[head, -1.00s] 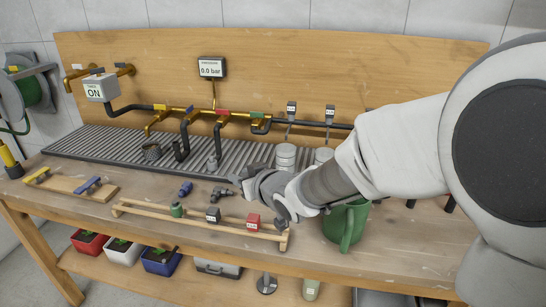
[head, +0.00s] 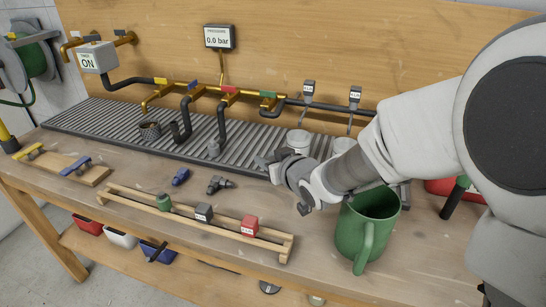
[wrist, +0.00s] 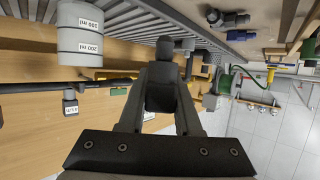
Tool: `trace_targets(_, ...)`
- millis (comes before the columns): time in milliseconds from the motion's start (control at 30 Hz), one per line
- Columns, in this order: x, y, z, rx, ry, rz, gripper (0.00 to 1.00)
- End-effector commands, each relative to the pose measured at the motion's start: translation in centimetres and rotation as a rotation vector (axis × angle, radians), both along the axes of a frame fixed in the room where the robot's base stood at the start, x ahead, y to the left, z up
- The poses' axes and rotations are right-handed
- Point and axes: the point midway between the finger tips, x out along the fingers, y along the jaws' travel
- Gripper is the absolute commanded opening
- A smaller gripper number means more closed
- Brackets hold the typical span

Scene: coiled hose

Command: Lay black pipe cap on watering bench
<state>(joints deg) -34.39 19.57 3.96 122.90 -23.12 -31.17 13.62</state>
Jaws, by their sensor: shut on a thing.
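My gripper (head: 268,163) is above the wooden watering bench (head: 135,168), in front of the ribbed drain tray. In the wrist view my gripper (wrist: 164,78) is shut on a black pipe cap (wrist: 162,95), a dark stepped piece with a narrower knob pointing away from the wrist. The cap is held up between the two fingers. In the head view the cap is hard to tell from the dark fingers.
A wooden rack (head: 184,223) along the front holds green, black and red pieces. A green jug (head: 360,232) stands right of it. Blue (head: 180,176) and dark grey (head: 219,184) fittings lie behind the rack. White measuring cups (head: 298,141) stand by the gripper. Bare bench shows at left.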

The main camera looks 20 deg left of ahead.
Motion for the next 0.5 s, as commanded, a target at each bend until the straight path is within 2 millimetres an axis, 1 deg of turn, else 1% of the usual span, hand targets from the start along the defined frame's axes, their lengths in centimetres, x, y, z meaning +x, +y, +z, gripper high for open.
trace_targets(167, 0.0, 0.0, -0.8, -0.001, 0.001, 0.001, 0.00)
trace_targets(267, -0.1, 0.0, -1.7, -0.001, 0.001, 0.001, 0.00)
trace_targets(500, 0.0, 0.0, -4.4, 0.000, 0.001, 0.000, 0.00)
